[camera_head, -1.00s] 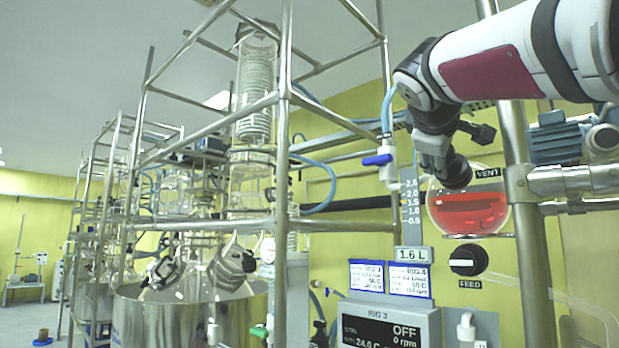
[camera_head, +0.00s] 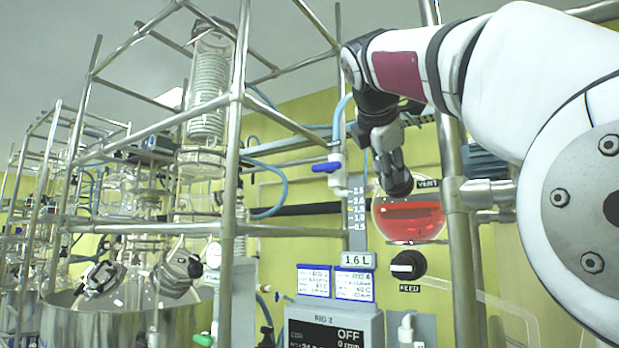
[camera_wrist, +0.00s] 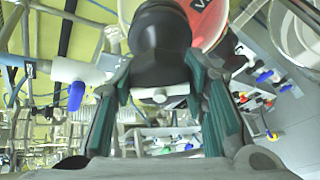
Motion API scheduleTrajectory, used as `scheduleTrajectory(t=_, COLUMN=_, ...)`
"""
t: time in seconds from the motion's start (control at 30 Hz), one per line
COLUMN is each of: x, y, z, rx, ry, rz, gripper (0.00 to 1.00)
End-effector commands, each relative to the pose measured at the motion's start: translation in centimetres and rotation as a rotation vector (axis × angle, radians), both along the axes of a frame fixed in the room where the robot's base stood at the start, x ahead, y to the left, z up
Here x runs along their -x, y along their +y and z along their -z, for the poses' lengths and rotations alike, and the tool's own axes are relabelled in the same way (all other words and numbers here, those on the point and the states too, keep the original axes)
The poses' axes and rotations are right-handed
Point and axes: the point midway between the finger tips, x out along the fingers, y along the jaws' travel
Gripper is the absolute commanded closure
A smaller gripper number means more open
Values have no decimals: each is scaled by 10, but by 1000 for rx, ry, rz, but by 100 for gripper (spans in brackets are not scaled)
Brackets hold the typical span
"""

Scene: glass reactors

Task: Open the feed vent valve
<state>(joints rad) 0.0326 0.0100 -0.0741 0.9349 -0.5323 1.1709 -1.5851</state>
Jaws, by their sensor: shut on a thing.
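The round flask (camera_head: 408,220) of red liquid hangs on the yellow wall, with a VENT label (camera_head: 428,183) at its upper right. A dark round vent knob (camera_head: 399,184) sits left of that label, at the end of my gripper (camera_head: 390,158). In the wrist view the black knob (camera_wrist: 160,35) lies between the two fingers of my gripper (camera_wrist: 160,62), which is shut on it. The fingers and arm hide much of the knob, and its turned position cannot be read. The black FEED knob (camera_head: 407,265) below the flask has its white pointer roughly horizontal.
A blue-handled white valve (camera_head: 328,167) stands left of the flask. A steel post (camera_head: 455,215) rises close to its right. Steel frame tubes (camera_head: 232,150) with glassware fill the left.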

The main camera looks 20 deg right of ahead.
Motion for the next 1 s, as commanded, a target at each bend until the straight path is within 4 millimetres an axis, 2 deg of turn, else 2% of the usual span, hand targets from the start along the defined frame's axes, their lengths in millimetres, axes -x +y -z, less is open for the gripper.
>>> scheduleTrajectory(t=0.5, x=0, y=1, z=2, rx=200, ry=260, rz=-97, gripper=88)
scheduleTrajectory(t=1.0, x=0, y=0, z=3, rx=236, ry=309, rz=-114, gripper=88)
